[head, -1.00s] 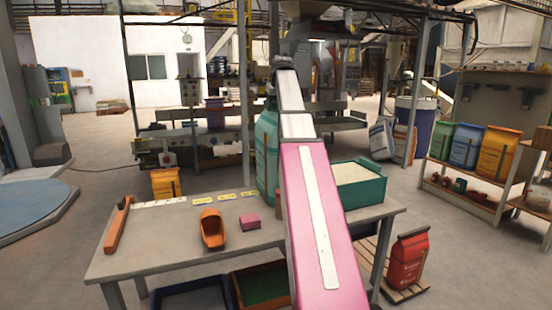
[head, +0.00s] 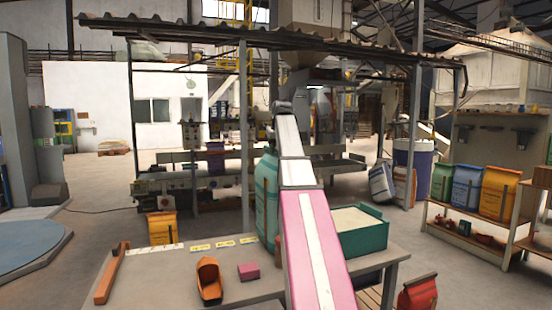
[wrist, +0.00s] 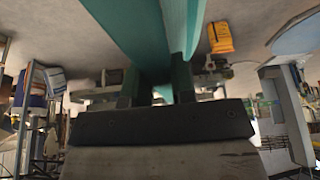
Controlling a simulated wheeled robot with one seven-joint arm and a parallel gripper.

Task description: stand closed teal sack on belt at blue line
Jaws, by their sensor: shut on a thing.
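The teal sack (head: 267,195) stands roughly upright in the head view, just left of my arm, at the table's back edge. My arm hides its right side. I cannot tell whether its base rests on anything. In the wrist view the teal sack (wrist: 185,22) lies between the fingers of my gripper (wrist: 157,86), which is shut on it. My gripper is hidden behind my arm in the head view. A low conveyor belt (head: 222,178) runs behind the table, partly hidden by a post and the sack. I cannot make out a blue line on it.
The table (head: 165,280) holds an orange scoop (head: 209,278), a pink block (head: 248,270) and a teal bin (head: 365,238) with pale filling. A yellow-orange sack (head: 162,228) stands behind it. A shelf (head: 470,240) with sacks is at right. A post (head: 244,135) rises near the sack.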

